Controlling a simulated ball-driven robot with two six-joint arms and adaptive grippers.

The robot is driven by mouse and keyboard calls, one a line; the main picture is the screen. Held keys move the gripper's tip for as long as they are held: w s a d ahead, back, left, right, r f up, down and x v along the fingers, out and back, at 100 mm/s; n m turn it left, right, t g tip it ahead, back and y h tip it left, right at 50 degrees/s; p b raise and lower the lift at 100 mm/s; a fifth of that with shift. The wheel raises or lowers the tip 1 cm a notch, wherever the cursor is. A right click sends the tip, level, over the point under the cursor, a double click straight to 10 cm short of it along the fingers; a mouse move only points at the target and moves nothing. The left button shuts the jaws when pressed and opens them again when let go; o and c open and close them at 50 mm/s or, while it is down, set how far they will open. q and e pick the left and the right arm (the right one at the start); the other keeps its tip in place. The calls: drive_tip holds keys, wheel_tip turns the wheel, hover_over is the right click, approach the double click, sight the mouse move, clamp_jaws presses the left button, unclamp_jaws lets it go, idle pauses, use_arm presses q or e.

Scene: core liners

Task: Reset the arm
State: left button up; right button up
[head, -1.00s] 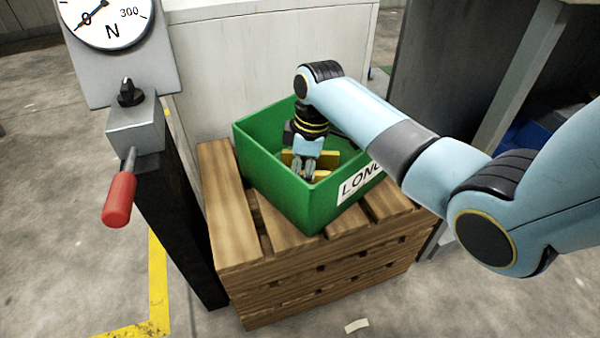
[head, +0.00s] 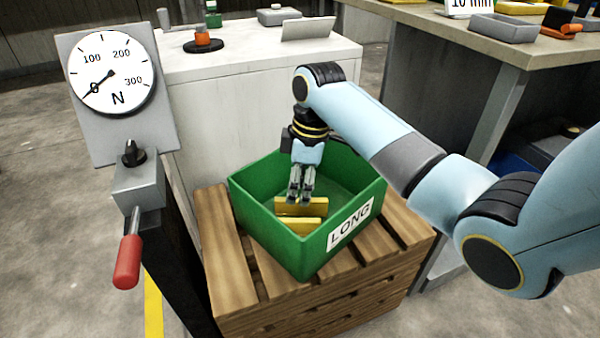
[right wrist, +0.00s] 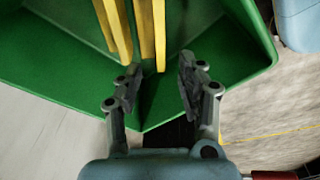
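My right arm reaches in from the right in the head view. Its gripper (head: 300,195) points down into a green bin (head: 260,220) labelled LONG. In the right wrist view the right gripper (right wrist: 158,85) has its two fingers well apart, with nothing between the tips. Two yellow pieces lie in the bin: one piece (head: 315,207) by the fingertips and another piece (head: 301,225) nearer the front wall. Both pieces (right wrist: 115,30) also show just beyond the fingers in the right wrist view. My left gripper is not in view.
The bin stands on a wooden pallet stack (head: 228,260). A gauge (head: 110,75) reading near zero, with a red-handled lever (head: 127,262), stands at left. A white cabinet (head: 200,110) is behind, and a workbench (head: 520,50) is at the back right.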

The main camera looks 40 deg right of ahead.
drive_tip(key=shift+s+d+r, duration=0.1)
drive_tip(key=shift+r, duration=0.5)
